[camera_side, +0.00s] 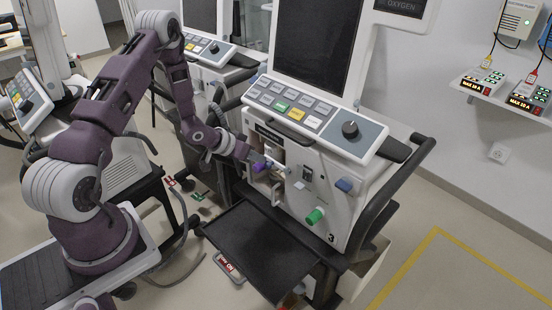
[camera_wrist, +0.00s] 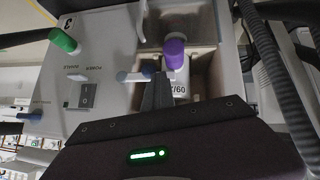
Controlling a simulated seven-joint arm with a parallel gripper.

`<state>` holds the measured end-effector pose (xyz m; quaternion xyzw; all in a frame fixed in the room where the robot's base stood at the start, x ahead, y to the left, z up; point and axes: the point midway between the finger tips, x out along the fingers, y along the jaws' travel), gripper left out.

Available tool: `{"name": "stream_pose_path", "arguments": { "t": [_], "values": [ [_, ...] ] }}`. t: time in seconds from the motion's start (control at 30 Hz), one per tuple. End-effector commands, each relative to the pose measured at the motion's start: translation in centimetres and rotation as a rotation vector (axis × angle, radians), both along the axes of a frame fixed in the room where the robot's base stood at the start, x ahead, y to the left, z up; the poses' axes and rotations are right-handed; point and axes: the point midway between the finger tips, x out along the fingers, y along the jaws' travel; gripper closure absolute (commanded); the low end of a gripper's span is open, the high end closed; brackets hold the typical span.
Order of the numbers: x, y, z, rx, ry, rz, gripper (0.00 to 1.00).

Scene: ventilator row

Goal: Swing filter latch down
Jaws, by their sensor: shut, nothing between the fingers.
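The ventilator marked 3 (camera_side: 330,195) has an open compartment (camera_wrist: 205,75) in its front, with a white labelled filter part (camera_wrist: 180,82) inside. A purple cylindrical knob (camera_wrist: 175,54) stands out at the compartment; it also shows in the side view (camera_side: 262,167). A short latch lever (camera_wrist: 135,76) with a blue end lies across the compartment's edge, roughly sideways. My gripper (camera_wrist: 157,82) is shut and empty, its fingertips close beside the latch and the purple knob. I cannot tell whether they touch the latch. In the side view my gripper (camera_side: 257,158) is at the compartment and small.
A black tray (camera_side: 262,246) juts out below. A dark handrail (camera_side: 395,190) runs down the right side. Hoses (camera_wrist: 285,90) hang near the wrist.

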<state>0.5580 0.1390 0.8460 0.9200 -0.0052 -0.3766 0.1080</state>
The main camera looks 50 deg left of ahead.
Motion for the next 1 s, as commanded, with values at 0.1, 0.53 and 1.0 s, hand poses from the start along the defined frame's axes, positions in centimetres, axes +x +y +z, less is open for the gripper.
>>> {"name": "stream_pose_path", "arguments": {
  "t": [0.1, 0.53, 1.0],
  "values": [
    [0.0, -0.9, -0.2, -0.004, 0.002, -0.007, 1.00],
    [-0.1, 1.1, 2.8, 0.005, -0.005, 0.007, 1.00],
    [-7.3, 5.3, 9.1, 0.002, -0.004, 0.018, 1.00]
  ]
}}
